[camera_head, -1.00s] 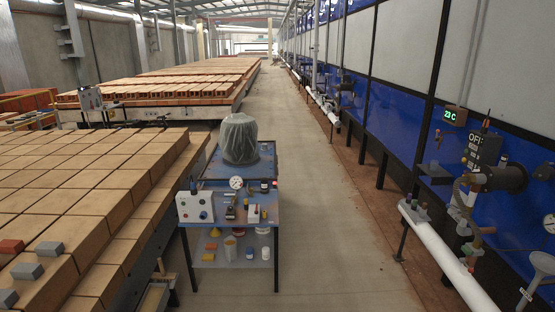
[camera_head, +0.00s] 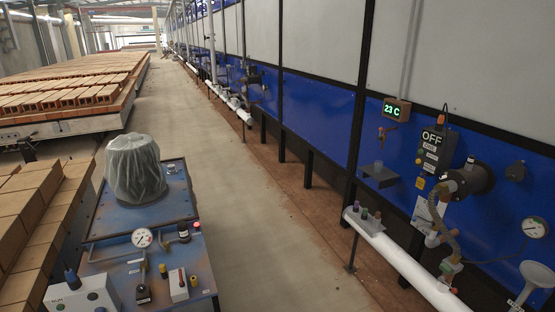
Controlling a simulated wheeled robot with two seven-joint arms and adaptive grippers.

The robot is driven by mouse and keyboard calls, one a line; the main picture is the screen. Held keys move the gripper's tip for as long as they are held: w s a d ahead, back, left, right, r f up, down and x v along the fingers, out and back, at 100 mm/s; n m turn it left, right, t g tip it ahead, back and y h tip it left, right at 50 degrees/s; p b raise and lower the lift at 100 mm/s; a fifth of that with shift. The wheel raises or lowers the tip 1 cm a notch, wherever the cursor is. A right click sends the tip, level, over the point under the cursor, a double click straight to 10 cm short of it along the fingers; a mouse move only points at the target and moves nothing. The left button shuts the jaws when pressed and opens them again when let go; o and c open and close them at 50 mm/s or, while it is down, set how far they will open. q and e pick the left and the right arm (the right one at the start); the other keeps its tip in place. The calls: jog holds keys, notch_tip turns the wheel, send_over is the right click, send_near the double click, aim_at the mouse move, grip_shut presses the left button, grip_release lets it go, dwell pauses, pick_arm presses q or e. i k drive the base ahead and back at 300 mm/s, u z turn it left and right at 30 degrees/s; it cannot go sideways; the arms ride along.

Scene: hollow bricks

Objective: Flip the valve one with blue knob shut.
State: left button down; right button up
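On the right, a burner assembly hangs on the blue wall panel, with a curved hose (camera_head: 446,207) running down to the white pipe (camera_head: 408,262). Small valve fittings (camera_head: 448,265) sit at the hose's lower end, just above the pipe. A bluish part seems to show there, but it is too small to tell whether it is the blue knob or how it is turned. Neither of my grippers is in view.
A blue cart (camera_head: 200,266) with a gauge (camera_head: 142,238) and a covered object (camera_head: 135,168) stands at the lower left, beside stacked bricks (camera_head: 28,215). A black OFF box (camera_head: 436,150) hangs on the right wall. The concrete aisle (camera_head: 240,190) between is clear.

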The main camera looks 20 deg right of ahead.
aim_at(429, 224)
jog(key=z, duration=0.65)
jog(key=i, duration=1.15)
jog(key=z, duration=1.7)
jog(key=i, duration=0.85)
jog(key=z, duration=0.4)
